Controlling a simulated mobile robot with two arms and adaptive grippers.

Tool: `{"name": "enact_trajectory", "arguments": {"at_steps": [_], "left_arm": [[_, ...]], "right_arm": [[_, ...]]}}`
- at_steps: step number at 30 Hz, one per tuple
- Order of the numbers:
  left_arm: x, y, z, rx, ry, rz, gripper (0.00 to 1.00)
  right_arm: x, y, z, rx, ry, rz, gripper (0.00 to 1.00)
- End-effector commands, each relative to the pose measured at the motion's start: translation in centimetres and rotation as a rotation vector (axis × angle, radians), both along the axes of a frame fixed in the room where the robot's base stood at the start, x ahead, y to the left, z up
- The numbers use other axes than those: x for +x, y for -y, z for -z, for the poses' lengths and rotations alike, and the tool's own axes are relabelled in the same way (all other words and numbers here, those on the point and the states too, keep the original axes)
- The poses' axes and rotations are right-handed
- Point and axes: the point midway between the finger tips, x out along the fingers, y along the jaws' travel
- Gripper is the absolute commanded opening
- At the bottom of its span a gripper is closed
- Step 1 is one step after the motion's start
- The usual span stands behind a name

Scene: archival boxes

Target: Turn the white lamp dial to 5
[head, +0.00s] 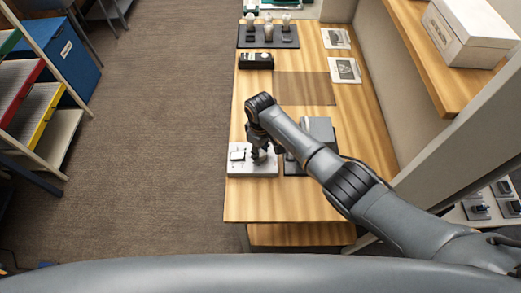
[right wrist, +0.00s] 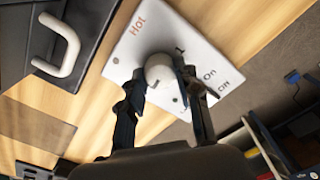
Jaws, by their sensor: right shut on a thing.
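The white dial (right wrist: 158,68) sits on a white control panel (right wrist: 203,42) in the right wrist view. The panel bears the words "Hot" and "On" and a "1" close to the dial. Which number the dial points at cannot be told. My right gripper (right wrist: 163,84) has its dark fingers on both sides of the dial and is shut on it. In the head view the panel (head: 250,172) lies at the near left part of the wooden table, with my right gripper (head: 261,154) over it, hiding the dial. My left gripper is not in view.
A dark device with a grey box (head: 318,128) stands right of the panel, beneath my arm. It has a white handle (right wrist: 62,45). A black box (head: 256,61) and a dark tray (head: 283,40) stand farther back. The table's near end (head: 285,208) is clear.

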Motion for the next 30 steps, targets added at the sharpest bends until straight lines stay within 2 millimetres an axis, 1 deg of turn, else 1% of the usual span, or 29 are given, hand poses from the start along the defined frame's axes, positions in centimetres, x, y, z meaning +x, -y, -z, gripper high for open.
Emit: {"name": "enact_trajectory", "arguments": {"at_steps": [1, 3, 4, 12, 16, 20, 27, 30], "left_arm": [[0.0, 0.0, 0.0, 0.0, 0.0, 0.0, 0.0], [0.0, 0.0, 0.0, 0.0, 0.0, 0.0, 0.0], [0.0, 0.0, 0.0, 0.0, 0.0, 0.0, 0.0], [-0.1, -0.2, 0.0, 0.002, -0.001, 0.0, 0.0], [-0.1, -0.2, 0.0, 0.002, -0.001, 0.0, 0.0], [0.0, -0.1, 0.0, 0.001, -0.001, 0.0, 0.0], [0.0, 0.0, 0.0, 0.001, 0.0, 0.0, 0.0], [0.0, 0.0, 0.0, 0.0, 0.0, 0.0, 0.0]], "right_arm": [[0.0, 0.0, 0.0, 0.001, 0.001, 0.002, 0.39], [0.0, 0.0, 0.0, 0.001, 0.001, 0.001, 0.53], [0.0, 0.0, 0.0, 0.001, 0.001, 0.001, 0.56], [0.0, 0.0, 0.0, 0.001, 0.001, 0.0, 0.56], [0.1, 0.0, -0.7, 0.002, 0.002, 0.0, 0.56], [0.1, -0.1, -2.5, 0.003, 0.004, 0.0, 0.56], [0.2, -0.1, -7.8, 0.004, 0.005, 0.0, 0.56], [0.1, -0.1, -9.6, 0.003, 0.004, 0.0, 0.56]]}}
